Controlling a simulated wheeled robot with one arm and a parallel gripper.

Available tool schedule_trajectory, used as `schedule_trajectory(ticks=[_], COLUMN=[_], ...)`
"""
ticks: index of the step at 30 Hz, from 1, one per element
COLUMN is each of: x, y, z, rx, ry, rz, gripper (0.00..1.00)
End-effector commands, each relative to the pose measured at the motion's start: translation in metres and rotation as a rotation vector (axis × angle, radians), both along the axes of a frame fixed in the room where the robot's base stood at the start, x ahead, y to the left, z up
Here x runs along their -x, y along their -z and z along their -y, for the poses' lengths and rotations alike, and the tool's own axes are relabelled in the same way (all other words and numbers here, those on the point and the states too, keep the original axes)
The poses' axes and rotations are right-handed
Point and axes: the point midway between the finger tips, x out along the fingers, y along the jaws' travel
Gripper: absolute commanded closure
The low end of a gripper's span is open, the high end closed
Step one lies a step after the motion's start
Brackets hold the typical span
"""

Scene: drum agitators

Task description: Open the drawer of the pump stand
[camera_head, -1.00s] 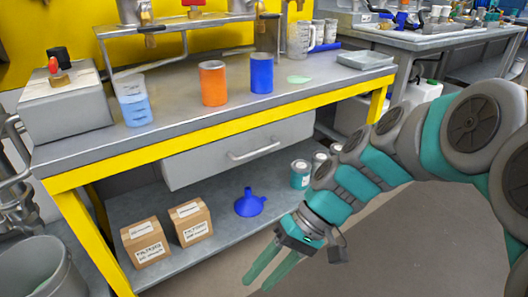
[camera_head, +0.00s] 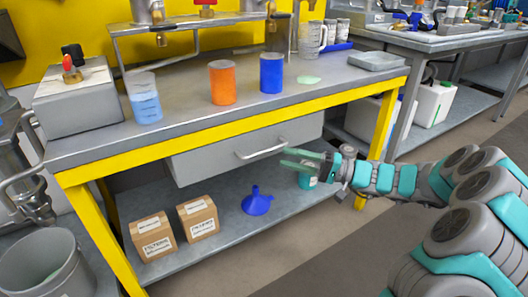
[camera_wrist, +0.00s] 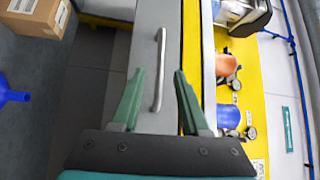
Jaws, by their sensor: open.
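The pump stand is a bench with a yellow frame and a grey top (camera_head: 190,118). Its grey drawer (camera_head: 205,161) hangs under the top and looks shut. The drawer's bar handle (camera_head: 262,153) is on the front face; it also shows in the wrist view (camera_wrist: 160,70), running lengthwise ahead of my jaws. My gripper (camera_head: 284,158) is open and empty, just to the right of the handle's right end. In the wrist view the two green fingers (camera_wrist: 158,85) stand on either side of the handle's line. I cannot tell whether they touch anything.
Two cardboard boxes (camera_head: 198,218) and a blue funnel (camera_head: 257,202) stand on the lower shelf, with cans behind my gripper. Orange (camera_head: 222,84) and blue cylinders (camera_head: 271,74) and a beaker (camera_head: 145,100) stand on top. A grey bin (camera_head: 45,268) is at lower left. Floor in front is clear.

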Motion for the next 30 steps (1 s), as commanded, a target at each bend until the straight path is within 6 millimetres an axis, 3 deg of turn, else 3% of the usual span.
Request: schedule_trajectory(ticks=[15,27,30], x=[-0.011,-0.013,-0.013], y=[-0.009,-0.010,-0.010], z=[-0.066,-0.075,-0.075], rx=[0.000,0.001,0.001], ry=[-0.004,-0.002,-0.002], rz=[-0.001,0.000,0.000], gripper=[0.55,0.55,0.64])
